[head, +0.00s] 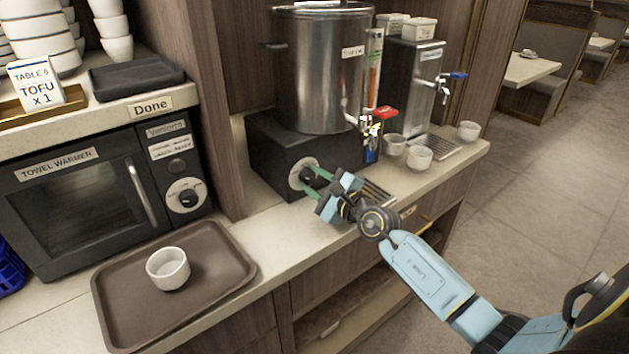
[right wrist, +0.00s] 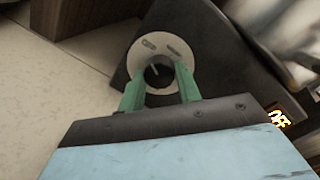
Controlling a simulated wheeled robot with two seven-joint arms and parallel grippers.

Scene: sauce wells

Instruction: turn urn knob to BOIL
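The steel urn (head: 322,70) stands on a black base (head: 270,150) at the back of the counter. The base's front has a black knob (head: 308,175) on a pale round dial. Gaps seem to show between the fingers (right wrist: 161,82) and the knob. My left gripper is out of view.
A red-handled tap (head: 375,120) and several white cups (head: 419,158) are right of the knob. A second steel dispenser (head: 415,85) stands behind them. The towel warmer (head: 85,195) and a brown tray (head: 225,265) with a white cup (head: 168,268) are left.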

